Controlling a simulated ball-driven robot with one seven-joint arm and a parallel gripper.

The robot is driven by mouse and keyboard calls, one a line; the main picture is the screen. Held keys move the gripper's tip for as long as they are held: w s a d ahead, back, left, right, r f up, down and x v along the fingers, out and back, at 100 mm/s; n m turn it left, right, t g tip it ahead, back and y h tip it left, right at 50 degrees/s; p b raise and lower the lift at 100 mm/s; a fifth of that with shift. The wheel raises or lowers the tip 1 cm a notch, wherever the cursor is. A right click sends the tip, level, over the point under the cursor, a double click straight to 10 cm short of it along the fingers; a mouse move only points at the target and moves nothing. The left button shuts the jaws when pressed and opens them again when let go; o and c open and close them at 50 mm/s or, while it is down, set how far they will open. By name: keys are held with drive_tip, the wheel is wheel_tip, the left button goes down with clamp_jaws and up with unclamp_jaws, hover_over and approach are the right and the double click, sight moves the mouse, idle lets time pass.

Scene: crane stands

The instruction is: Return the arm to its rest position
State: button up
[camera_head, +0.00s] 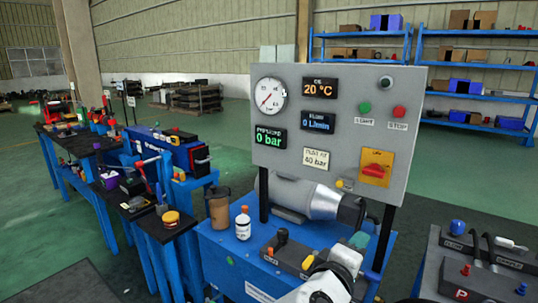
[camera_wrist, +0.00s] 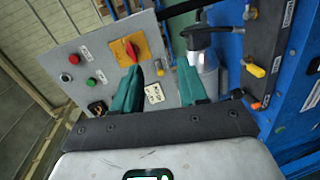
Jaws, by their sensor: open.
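My gripper (camera_wrist: 161,82) shows in the wrist view with its two green fingers apart and nothing between them. It faces the grey control panel (camera_wrist: 105,45) and a silver cylinder (camera_wrist: 208,72), and I cannot tell how far off they are. In the head view my white arm (camera_head: 325,284) rises from the bottom edge, in front of the lower right of the panel (camera_head: 330,135). The green fingers (camera_head: 358,241) show only in part there, below the panel's right side.
A blue stand (camera_head: 227,258) carries the panel, the silver cylinder (camera_head: 306,198), a brown cup (camera_head: 218,208), a white bottle (camera_head: 243,224) and a dark valve block (camera_head: 287,254). A grey bench (camera_head: 435,250) stands close on the right. Open green floor (camera_head: 60,230) lies left.

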drive_tip(key=s+d+f+m+g+y+p, duration=0.35)
drive_tip(key=s+d+f+g, duration=0.4)
drive_tip(key=s+f, duration=0.7)
drive_tip(key=s+d+f+m+g+y+p, duration=0.1)
drive_tip(key=s+f, duration=0.4)
drive_tip(key=s, duration=0.6)
drive_tip(key=s+d+f+m+g+y+p, duration=0.1)
drive_tip(key=s+f+m+g+y, duration=0.2)
drive_tip(key=s, duration=0.9)
drive_tip(key=shift+s+d+f+m+y, duration=0.25)
drive_tip(key=shift+d+f+m+y, duration=0.1)
drive_tip(key=shift+f+m+y, duration=0.65)
drive_tip(key=shift+r, duration=0.1)
drive_tip(key=shift+c, duration=0.2)
